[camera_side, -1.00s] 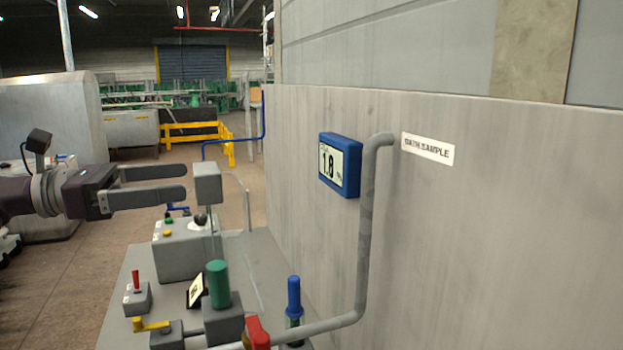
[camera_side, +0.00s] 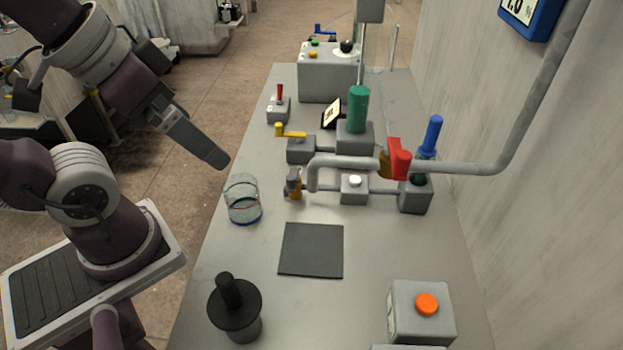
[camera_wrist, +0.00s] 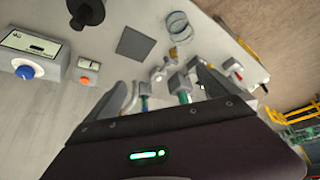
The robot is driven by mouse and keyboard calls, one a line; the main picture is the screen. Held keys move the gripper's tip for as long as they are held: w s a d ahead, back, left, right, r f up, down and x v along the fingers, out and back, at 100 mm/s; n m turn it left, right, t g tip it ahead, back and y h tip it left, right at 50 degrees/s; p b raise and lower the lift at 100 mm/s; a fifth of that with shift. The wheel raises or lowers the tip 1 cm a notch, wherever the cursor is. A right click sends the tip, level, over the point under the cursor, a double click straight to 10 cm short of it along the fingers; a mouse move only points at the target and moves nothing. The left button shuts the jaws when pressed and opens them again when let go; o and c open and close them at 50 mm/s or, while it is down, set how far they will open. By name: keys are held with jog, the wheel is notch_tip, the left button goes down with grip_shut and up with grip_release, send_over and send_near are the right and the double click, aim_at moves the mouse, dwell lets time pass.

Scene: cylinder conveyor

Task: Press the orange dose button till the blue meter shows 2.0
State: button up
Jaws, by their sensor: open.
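The orange dose button (camera_side: 427,304) sits on top of a grey box (camera_side: 405,325) at the near right of the bench. It also shows in the wrist view (camera_wrist: 86,81), at the left. The blue meter (camera_side: 536,22) hangs on the wall at the top right, cut by the picture edge; its visible reading looks like 1.0, with its top cropped. My gripper (camera_side: 221,161) is beyond the bench's left edge, far from the button, its fingers pointing down and right. In the wrist view its two fingers (camera_wrist: 162,84) are spread apart with nothing held between them.
A glass beaker (camera_side: 243,199), a dark square mat (camera_side: 311,250) and a black knobbed object (camera_side: 237,308) occupy the bench's left side. Pipework (camera_side: 345,163), a red valve handle (camera_side: 398,158) and a green cylinder (camera_side: 357,108) stand farther back. Bare bench (camera_side: 370,290) lies beside the button box.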

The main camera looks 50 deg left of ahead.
grip_shut()
dwell(0.4)
dwell(1.3)
